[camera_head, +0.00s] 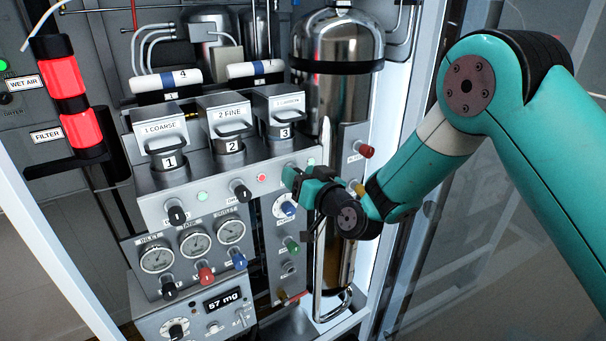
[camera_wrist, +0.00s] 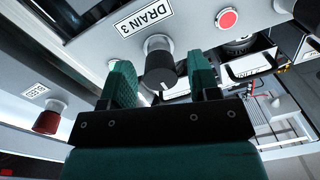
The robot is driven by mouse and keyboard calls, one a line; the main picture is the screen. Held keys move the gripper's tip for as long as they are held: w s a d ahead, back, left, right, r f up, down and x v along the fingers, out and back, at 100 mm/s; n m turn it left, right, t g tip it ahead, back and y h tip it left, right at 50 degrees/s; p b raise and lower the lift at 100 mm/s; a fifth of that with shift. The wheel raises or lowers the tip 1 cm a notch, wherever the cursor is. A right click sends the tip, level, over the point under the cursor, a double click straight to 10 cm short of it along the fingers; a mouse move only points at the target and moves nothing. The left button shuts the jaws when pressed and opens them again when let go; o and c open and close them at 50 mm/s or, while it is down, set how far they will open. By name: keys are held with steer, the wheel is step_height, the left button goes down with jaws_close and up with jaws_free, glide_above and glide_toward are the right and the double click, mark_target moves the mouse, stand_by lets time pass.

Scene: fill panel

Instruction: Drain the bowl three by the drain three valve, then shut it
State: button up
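The drain three valve knob (camera_wrist: 161,70), black with a white mark, sits on the grey panel beside a "DRAIN 3" label (camera_wrist: 144,20) in the wrist view. My gripper (camera_wrist: 162,78) is open, with one green finger on each side of the knob. Gaps show between fingers and knob. In the head view my gripper (camera_head: 292,178) is at the panel's right end and hides this knob. Bowl three (camera_head: 280,103), a grey housing marked 3, stands above, at the right of the row. Its liquid level cannot be seen.
A red lamp (camera_head: 261,178) is left of my gripper; it also shows in the wrist view (camera_wrist: 227,19). Black knobs (camera_head: 241,190) (camera_head: 176,214) sit further left. A red bleed knob (camera_head: 365,151) and steel tank (camera_head: 338,60) are right.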

steer(key=c, duration=0.9)
steer(key=shift+b, duration=0.55)
steer(key=n+b, duration=0.2)
steer(key=b, duration=0.1)
steer(key=n+b, duration=0.2)
steer(key=b, duration=0.1)
steer(key=shift+f, duration=0.35)
steer(key=n+b, duration=0.5)
steer(key=b, duration=0.4)
steer(key=shift+s+h+b, duration=0.1)
steer(key=shift+h+b, duration=0.25)
steer(key=shift+h, duration=0.05)
steer(key=n+b, duration=0.5)
steer(key=b, duration=0.2)
steer(key=shift+r, duration=0.1)
steer(key=n+b, duration=0.4)
steer(key=shift+r+n, duration=0.2)
steer(key=shift+n, duration=0.2)
steer(key=shift+r+b, duration=0.1)
steer(key=shift+b, duration=0.2)
